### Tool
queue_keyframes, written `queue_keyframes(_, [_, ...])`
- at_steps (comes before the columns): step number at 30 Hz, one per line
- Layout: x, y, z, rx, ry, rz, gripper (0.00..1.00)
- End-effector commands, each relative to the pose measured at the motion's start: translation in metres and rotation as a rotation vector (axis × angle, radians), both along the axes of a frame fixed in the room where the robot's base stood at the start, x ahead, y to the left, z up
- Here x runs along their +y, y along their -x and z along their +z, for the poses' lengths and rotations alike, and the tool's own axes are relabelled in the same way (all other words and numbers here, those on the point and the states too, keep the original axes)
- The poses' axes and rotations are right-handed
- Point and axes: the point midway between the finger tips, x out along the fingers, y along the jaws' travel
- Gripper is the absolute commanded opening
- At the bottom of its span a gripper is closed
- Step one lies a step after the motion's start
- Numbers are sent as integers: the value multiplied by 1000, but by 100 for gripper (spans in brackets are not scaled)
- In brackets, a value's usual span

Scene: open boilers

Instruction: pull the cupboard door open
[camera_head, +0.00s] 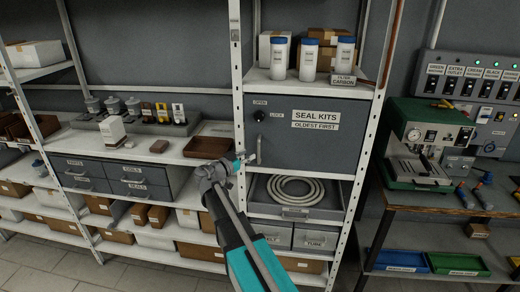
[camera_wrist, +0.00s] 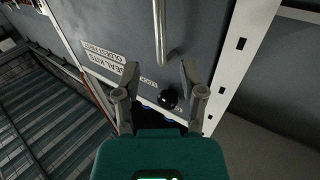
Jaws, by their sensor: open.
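The grey cupboard door (camera_head: 310,140), labelled "SEAL KITS, OLDEST FIRST", looks shut in the head view. It also fills the upper middle of the wrist view (camera_wrist: 120,25). A dark round knob (camera_head: 259,115) sits at its upper left between OPEN and LOCK marks; its setting is too small to tell. The knob shows between my fingers in the wrist view (camera_wrist: 168,98). A vertical metal bar handle (camera_head: 259,149) is below the knob. In the wrist view the handle (camera_wrist: 160,30) ends near my fingertips. My gripper (camera_wrist: 159,70) is open and empty, just left of the handle in the head view (camera_head: 242,160).
White shelf uprights (camera_head: 238,100) frame the cupboard. White jars (camera_head: 279,58) and boxes stand on top. A coiled hose (camera_head: 295,188) lies in the tray below. A brown tray (camera_head: 207,147) is close left of my gripper. A green machine (camera_head: 420,140) stands right.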

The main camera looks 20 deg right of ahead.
Motion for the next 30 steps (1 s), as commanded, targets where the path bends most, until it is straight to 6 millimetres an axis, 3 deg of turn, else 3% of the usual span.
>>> queue_keyframes(6, [-31, -14, 0, 0, 0, -1, 53])
queue_keyframes(13, [-54, -23, 0, 0, 0, 0, 53])
queue_keyframes(27, [-62, -25, 0, 0, 0, 0, 53])
queue_keyframes(28, [-62, -25, 0, 0, 0, 0, 51])
queue_keyframes(30, [-62, -25, 0, 0, 0, 0, 38])
